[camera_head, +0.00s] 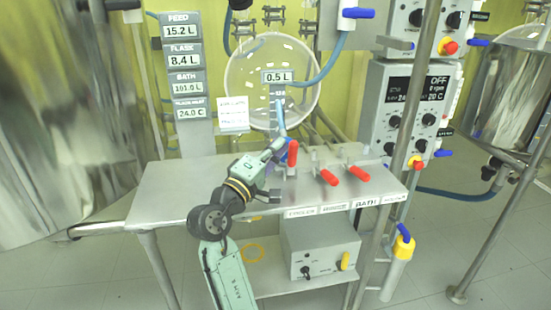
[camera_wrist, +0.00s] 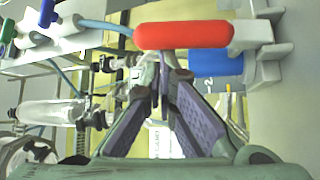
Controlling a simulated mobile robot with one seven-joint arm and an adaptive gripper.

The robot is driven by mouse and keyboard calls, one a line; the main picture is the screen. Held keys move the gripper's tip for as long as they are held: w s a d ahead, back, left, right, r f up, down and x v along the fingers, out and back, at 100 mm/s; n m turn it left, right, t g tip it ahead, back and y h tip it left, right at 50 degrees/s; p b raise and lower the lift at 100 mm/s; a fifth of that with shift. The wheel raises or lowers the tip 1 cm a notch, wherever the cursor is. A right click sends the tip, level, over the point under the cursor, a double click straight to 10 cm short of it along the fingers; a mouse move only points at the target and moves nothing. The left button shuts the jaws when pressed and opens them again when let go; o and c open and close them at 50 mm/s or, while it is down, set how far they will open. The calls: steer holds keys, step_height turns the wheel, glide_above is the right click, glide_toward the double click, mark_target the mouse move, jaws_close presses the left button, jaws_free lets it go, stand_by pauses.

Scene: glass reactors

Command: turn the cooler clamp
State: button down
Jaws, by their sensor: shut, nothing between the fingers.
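The clamp with an upright red handle (camera_head: 292,153) stands leftmost in a row on the metal bench, behind the COOLER label (camera_head: 300,212). Its red handle (camera_wrist: 185,36) lies across the top of the wrist view, with a blue part (camera_wrist: 215,63) below it. My gripper (camera_head: 281,143) is just left of this handle in the head view. In the wrist view its fingers (camera_wrist: 161,66) meet at the tips, shut and empty, just below the red handle. Whether the fingertips touch the handle I cannot tell.
Two more red clamp handles, a middle one (camera_head: 328,177) and a right one (camera_head: 360,173), point toward the bench front. A round glass flask (camera_head: 245,82) hangs behind my gripper. A steel post (camera_head: 412,110) stands right of the clamps. The left bench top (camera_head: 170,190) is clear.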

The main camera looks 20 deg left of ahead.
steer(key=b, duration=0.1)
steer(key=s+f+m+t+h+b, duration=0.1)
steer(key=shift+d+f+m+b, duration=0.1)
steer(key=shift+d+m+b, duration=0.2)
steer(key=shift+d, duration=0.05)
steer(key=shift+s+d+b, duration=0.15)
steer(key=shift+s+b, duration=0.05)
steer(key=shift+b, duration=0.15)
steer(key=shift+s+d, duration=0.4)
steer(key=shift+s, duration=0.2)
steer(key=shift+s+f, duration=0.1)
steer(key=shift+s, duration=0.1)
